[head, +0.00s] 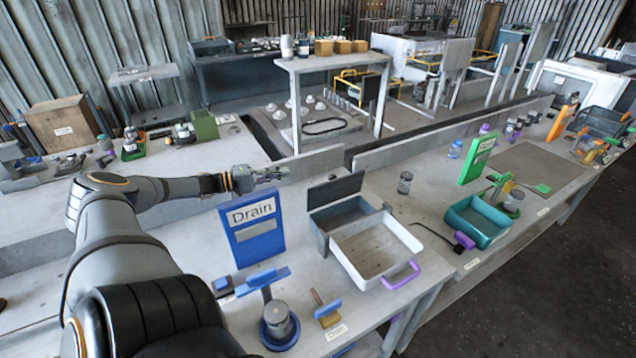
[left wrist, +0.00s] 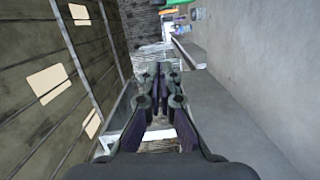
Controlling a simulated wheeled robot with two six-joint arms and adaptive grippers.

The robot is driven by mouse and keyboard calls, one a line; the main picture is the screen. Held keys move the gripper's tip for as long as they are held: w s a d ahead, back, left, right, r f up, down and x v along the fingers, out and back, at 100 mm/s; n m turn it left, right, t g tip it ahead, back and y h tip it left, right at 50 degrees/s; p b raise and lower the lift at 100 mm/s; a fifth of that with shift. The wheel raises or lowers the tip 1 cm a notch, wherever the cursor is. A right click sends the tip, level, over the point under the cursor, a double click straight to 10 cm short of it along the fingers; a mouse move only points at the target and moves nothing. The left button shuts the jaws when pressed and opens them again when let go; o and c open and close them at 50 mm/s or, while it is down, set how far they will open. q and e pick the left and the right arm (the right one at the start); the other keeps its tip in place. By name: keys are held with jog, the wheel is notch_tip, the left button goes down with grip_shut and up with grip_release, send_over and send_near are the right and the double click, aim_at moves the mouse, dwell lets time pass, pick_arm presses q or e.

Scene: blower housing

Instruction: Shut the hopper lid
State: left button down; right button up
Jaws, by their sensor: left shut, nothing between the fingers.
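The hopper lid looks to be the dark grey panel (head: 336,191), raised and tilted up at the back of a grey box (head: 318,234) in the head view. The lid stands open above the box. My left gripper (head: 282,172) is shut and empty, a little left of and behind the lid, apart from it. In the left wrist view its fingers (left wrist: 160,80) lie close together with nothing between them. I cannot make out the lid in that view. My right gripper is not in view.
A blue Drain sign (head: 253,232) stands left of the box. A white tray (head: 372,284) with a purple handle sits in front of it. A jar (head: 405,183) stands to the right. A low grey wall (head: 430,140) runs behind. The bench between jar and box is clear.

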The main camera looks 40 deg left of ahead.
aim_at(333, 187)
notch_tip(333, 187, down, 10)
jog(key=b, duration=1)
pick_arm(q)
jog(key=w+d+p, duration=0.5)
jog(key=w+d, duration=0.3)
jog(key=shift+d+f, duration=0.35)
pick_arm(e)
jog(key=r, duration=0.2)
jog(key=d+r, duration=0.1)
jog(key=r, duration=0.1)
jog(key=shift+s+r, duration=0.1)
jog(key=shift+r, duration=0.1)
